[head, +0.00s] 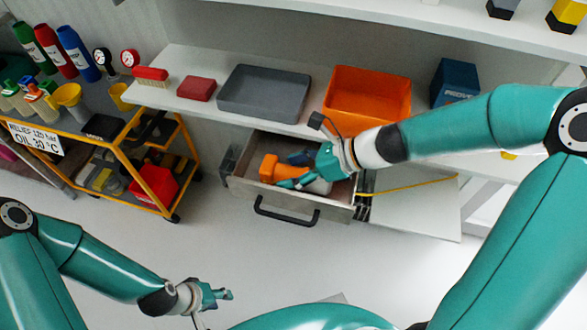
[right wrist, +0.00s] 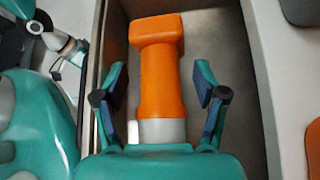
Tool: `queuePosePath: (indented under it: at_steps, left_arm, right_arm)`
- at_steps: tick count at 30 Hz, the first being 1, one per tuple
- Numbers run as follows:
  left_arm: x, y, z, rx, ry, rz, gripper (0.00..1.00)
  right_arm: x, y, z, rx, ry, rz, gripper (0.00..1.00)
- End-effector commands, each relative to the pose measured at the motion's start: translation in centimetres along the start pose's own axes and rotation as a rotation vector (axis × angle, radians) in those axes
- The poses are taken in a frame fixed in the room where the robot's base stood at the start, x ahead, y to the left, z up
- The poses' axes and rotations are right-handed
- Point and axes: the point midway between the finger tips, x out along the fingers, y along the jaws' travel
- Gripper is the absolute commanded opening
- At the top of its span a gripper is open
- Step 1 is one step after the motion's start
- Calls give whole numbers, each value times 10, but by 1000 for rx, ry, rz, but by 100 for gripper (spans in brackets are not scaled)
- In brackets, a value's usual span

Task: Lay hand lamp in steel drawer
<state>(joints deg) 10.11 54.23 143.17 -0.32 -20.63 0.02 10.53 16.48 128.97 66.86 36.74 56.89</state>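The hand lamp (head: 270,167) is orange with a grey collar and lies inside the open steel drawer (head: 245,192) under the bench. In the right wrist view the lamp (right wrist: 160,85) lies lengthwise between my right gripper's fingers (right wrist: 160,76), with its wider head toward the top. A gap shows on both sides, so the fingers are open around it. In the head view my right gripper (head: 300,170) reaches down into the drawer and hides part of the lamp. My left gripper (head: 222,295) hangs over the floor at lower left, away from the drawer; its finger opening is unclear.
The bench above the drawer holds a red box (head: 197,89), a grey tray (head: 263,93), an orange bin (head: 368,90) and a blue box (head: 455,80). A yellow-framed cart (head: 140,190) stands left of the drawer. The floor in front is clear.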

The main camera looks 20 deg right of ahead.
Motion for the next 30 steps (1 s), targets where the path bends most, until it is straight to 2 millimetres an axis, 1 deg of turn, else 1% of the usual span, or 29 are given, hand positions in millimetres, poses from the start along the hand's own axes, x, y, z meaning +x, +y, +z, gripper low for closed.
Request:
queuePosePath:
  at_steps: [7,11,14,17,24,27,30]
  left_arm:
    - [0,0,0,0,0,0,40]
    - [0,0,0,0,0,0,40]
    - [0,0,0,0,0,0,40]
    - [0,0,0,0,0,0,40]
    - [0,0,0,0,0,0,40]
    - [0,0,0,0,0,0,40]
    - [0,0,0,0,0,0,40]
  right_arm:
    - [0,0,-1,0,1,0,72]
    - [-7,-1,0,1,-1,-3,72]
    - [-19,-1,0,0,-3,-5,72]
    - [-37,-2,0,0,-2,-7,72]
    - [-86,-2,0,-1,-1,-7,72]
    - [-102,-2,-1,1,-2,-7,72]
    - [-113,-2,-1,1,-1,-4,72]
